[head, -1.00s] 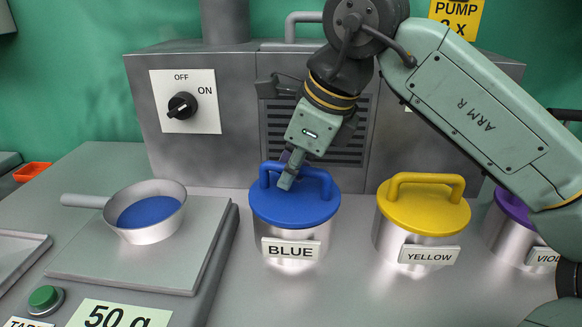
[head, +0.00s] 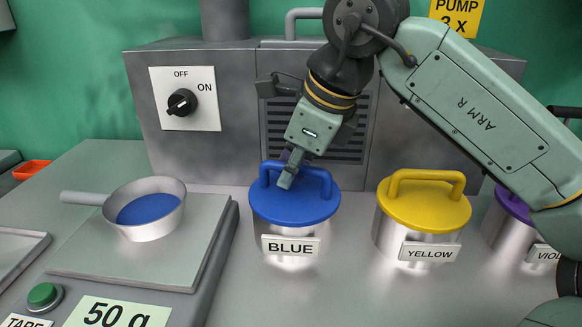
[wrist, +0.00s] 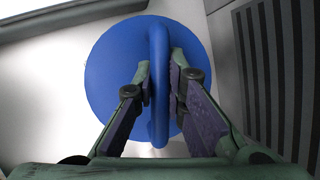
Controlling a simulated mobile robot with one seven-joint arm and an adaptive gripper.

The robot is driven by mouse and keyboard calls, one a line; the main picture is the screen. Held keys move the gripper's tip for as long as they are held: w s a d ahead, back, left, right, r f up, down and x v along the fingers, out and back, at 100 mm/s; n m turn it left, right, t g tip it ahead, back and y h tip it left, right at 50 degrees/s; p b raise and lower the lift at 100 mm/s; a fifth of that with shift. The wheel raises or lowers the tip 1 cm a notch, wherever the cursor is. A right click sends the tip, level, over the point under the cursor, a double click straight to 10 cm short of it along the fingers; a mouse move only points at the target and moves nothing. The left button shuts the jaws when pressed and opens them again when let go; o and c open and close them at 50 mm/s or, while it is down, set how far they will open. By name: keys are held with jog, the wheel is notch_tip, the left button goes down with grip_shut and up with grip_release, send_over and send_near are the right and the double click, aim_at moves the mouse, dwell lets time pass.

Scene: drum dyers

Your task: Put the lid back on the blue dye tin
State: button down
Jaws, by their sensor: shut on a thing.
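The blue dye tin (head: 284,240) stands on the counter with its BLUE label facing me. The blue lid (head: 300,207) sits on top of the tin and looks level, covering its mouth. My gripper (head: 286,180) is at the lid's handle, and its fingers are shut on that handle. In the wrist view the round lid (wrist: 112,70) fills the middle, with the upright handle (wrist: 158,110) between the two fingers of my gripper (wrist: 160,85). The tin's body is hidden under the lid there. Whether the lid is fully seated cannot be told.
A yellow-lidded tin (head: 420,215) stands just right, and a violet-lidded tin (head: 510,235) beyond it. A pan of blue dye (head: 150,212) rests on the scale (head: 190,260) at left. A grey machine with a switch (head: 182,102) stands behind.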

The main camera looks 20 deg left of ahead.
jog(key=c, duration=1.6)
grip_release()
jog(key=shift+o, duration=0.2)
jog(key=v, duration=1.2)
